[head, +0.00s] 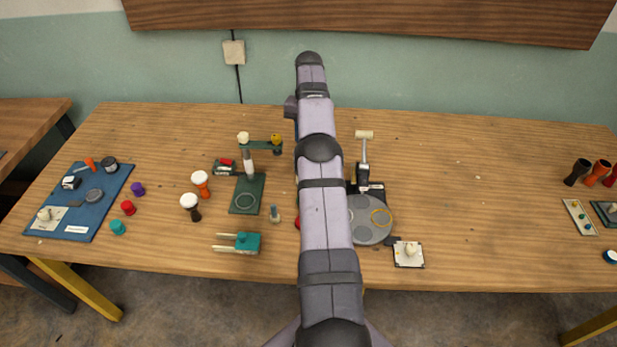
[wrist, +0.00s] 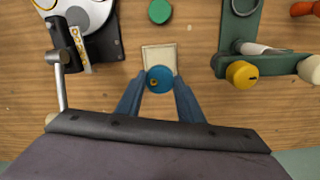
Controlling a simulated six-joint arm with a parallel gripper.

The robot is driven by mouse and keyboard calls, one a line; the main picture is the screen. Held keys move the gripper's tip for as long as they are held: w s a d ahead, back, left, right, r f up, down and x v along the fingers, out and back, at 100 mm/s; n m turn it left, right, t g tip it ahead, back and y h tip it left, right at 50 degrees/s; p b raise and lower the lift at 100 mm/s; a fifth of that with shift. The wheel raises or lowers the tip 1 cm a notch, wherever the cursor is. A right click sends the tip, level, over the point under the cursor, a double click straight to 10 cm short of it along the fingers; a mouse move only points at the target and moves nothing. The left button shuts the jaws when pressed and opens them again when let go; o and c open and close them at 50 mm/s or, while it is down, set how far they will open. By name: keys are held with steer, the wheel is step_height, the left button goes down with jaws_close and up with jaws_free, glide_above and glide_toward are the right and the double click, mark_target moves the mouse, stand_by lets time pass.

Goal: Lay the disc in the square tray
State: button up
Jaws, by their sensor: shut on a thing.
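The blue disc (wrist: 159,78) shows in the wrist view, with a small dark and yellow mark on its face. My gripper (wrist: 160,83) is shut on it, one blue finger at each side. The square tray (wrist: 150,56) is a small cream square with a paler rim. It lies just beyond the disc in the picture, and the disc overlaps its near edge. The height of the disc over the tray cannot be told. In the head view my arm hides the gripper, disc and tray.
In the wrist view, a grey round-plate device (wrist: 92,18) with a lever stands left of the tray. A green stand with a yellow knob (wrist: 242,74) is at right. A green round piece (wrist: 160,11) lies beyond the tray. The table's right middle (head: 480,200) is mostly clear.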

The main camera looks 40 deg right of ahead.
steer(key=shift+f+p, duration=0.6)
steer(key=shift+f, duration=4.4)
steer(key=shift+f, duration=0.15)
steer(key=o, duration=1.1)
step_height(320, 180, up, 11)
steer(key=shift+f, duration=0.1)
steer(key=shift+r, duration=0.75)
